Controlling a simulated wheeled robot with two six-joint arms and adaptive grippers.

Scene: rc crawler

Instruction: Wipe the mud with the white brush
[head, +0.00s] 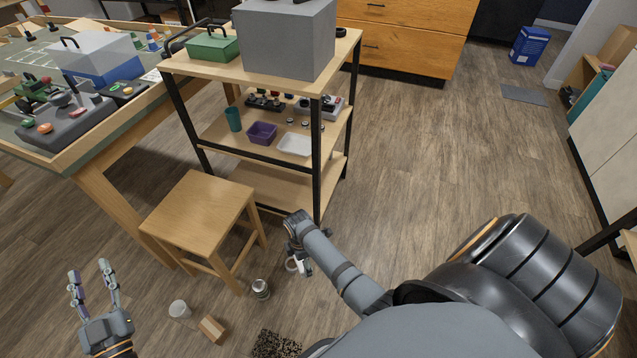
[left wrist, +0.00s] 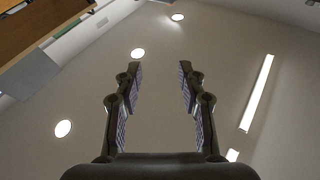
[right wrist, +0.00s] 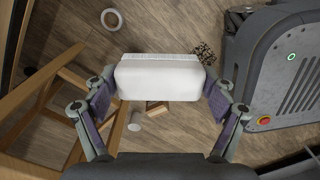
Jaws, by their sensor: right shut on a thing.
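The white brush (right wrist: 158,80) is between the fingers of my right gripper (right wrist: 160,100), which is shut on it. In the right wrist view it is a white block with a bristled far edge. In the head view my right gripper (head: 298,258) hangs beside the stool, above the floor. The mud (head: 275,344) is a dark speckled patch on the floor at the bottom of the head view, partly cut off. It also shows beyond the brush in the right wrist view (right wrist: 206,53), apart from the brush. My left gripper (head: 94,285) is open and empty, fingers upward.
A can (head: 261,289), a white cup (head: 179,310) and a wooden block (head: 212,329) stand on the floor near the mud. A wooden stool (head: 200,208) and a shelf cart (head: 318,150) stand behind. Floor at right is clear.

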